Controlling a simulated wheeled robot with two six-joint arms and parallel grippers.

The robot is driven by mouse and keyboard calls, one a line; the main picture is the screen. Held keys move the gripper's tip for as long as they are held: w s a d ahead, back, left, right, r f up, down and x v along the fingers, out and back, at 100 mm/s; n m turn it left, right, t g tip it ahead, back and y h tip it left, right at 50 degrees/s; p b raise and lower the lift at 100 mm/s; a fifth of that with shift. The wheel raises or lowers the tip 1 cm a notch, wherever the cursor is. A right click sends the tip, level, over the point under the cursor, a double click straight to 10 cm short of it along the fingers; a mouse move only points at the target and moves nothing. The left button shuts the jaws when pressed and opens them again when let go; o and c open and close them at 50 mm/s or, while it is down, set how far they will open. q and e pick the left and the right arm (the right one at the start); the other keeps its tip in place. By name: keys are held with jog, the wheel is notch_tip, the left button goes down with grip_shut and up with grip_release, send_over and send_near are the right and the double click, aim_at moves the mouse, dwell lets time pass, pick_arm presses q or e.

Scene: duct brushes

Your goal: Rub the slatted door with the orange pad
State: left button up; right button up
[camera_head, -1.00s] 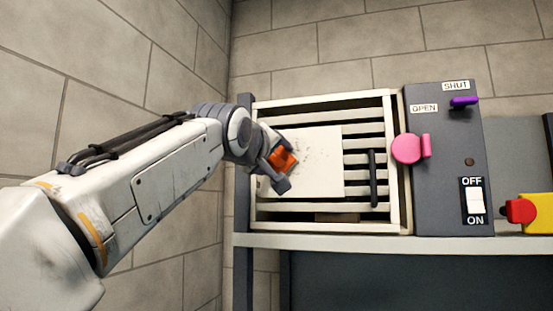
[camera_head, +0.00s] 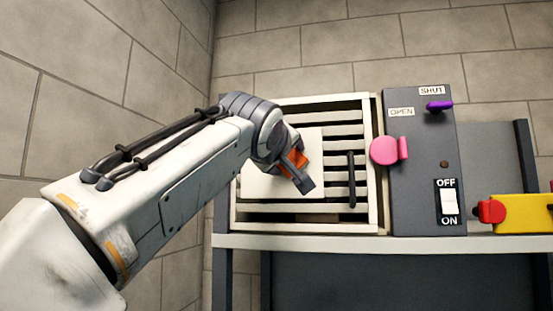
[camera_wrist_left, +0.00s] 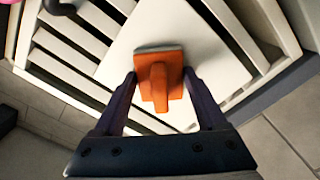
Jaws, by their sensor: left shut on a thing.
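The slatted door (camera_head: 335,160) is off-white with horizontal slats, a black upright handle (camera_head: 351,180) and a plain pale plate (camera_head: 262,184) over its left part. It also shows in the left wrist view, where the plate (camera_wrist_left: 206,50) lies tilted. My left gripper (camera_head: 299,171) is in front of the plate, shut on the orange pad (camera_head: 292,159). In the left wrist view the pad's orange grip (camera_wrist_left: 158,83) is between the fingers, and its greyish edge lies against or just off the plate; I cannot tell which. My arm hides part of the plate. My right gripper is not in view.
A pink knob (camera_head: 384,150) sits right of the door. A grey panel (camera_head: 420,160) carries a purple lever (camera_head: 439,106) and an OFF/ON switch (camera_head: 449,202). A yellow block with a red knob (camera_head: 492,211) is farther right. A pale shelf edge (camera_head: 340,242) runs below.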

aim_at(305, 158)
pick_arm(q)
jog(key=shift+s+d, duration=0.25)
jog(key=shift+d, duration=0.6)
jog(key=shift+s+d, duration=0.25)
jog(key=shift+d, duration=0.55)
jog(key=shift+w+a, duration=0.25)
jog(key=shift+a, duration=0.55)
jog(key=shift+w+a, duration=0.25)
jog(key=shift+a, duration=0.5)
jog(key=shift+w+a, duration=0.25)
jog(key=shift+a, duration=0.55)
jog(key=shift+w+a, duration=0.25)
jog(key=shift+a, duration=0.55)
jog(key=shift+w+a, duration=0.2)
jog(key=shift+a, duration=0.65)
jog(key=shift+w+a, duration=0.25)
jog(key=shift+a, duration=0.55)
jog(key=shift+s, duration=0.1)
jog(key=shift+b+v, duration=1.45)
jog(key=shift+v, duration=1.45)
